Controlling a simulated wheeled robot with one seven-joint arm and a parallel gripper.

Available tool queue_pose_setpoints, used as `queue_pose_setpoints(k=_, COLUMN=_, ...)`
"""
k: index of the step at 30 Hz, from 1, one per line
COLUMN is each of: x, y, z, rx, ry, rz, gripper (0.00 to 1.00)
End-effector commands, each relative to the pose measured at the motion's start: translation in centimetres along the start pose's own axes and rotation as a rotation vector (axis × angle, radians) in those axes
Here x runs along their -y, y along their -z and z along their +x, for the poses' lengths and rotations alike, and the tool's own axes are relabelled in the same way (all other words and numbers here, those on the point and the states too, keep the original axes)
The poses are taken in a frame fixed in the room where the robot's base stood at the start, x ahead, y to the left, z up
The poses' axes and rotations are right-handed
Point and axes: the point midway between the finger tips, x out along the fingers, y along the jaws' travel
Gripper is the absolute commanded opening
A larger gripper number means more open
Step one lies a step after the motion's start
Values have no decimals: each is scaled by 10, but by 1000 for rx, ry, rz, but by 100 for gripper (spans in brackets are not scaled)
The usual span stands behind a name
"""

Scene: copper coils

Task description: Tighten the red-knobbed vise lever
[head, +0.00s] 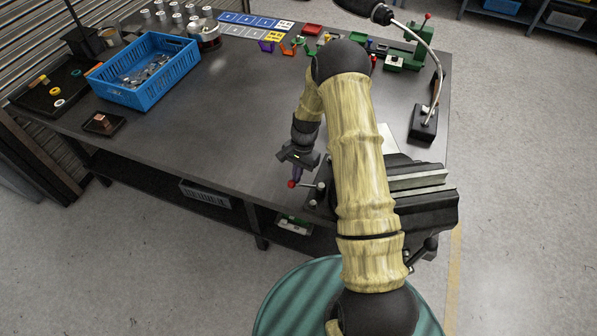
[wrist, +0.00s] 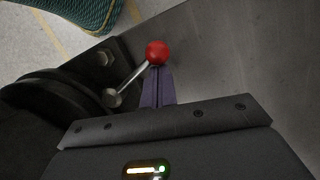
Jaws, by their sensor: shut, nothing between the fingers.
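The vise (head: 425,190) is dark with pale jaws and sits at the table's front right corner, partly hidden behind my arm. Its lever (wrist: 130,79) is a short metal rod ending in a red knob (wrist: 157,52). The red knob also shows in the head view (head: 291,184), near the table's front edge. My gripper (wrist: 160,72) is shut, with its purple fingers together and nothing between them. The fingertips are right by the red knob, which overlaps them in the wrist view. I cannot tell whether they touch it.
A blue crate (head: 113,88) of metal parts stands at the left of the table (head: 235,125). A lamp base (head: 423,124) stands behind the vise. Small coloured parts and a green press (head: 416,55) are at the back. The table's middle is clear.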

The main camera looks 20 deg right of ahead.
Motion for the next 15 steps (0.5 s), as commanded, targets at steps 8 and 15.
queue_pose_setpoints(k=8, x=-4, y=-14, z=5, rx=1, ry=-44, rz=-168, gripper=0)
queue_pose_setpoints(k=15, x=-13, y=-30, z=8, rx=2, ry=-101, rz=-387, gripper=0)
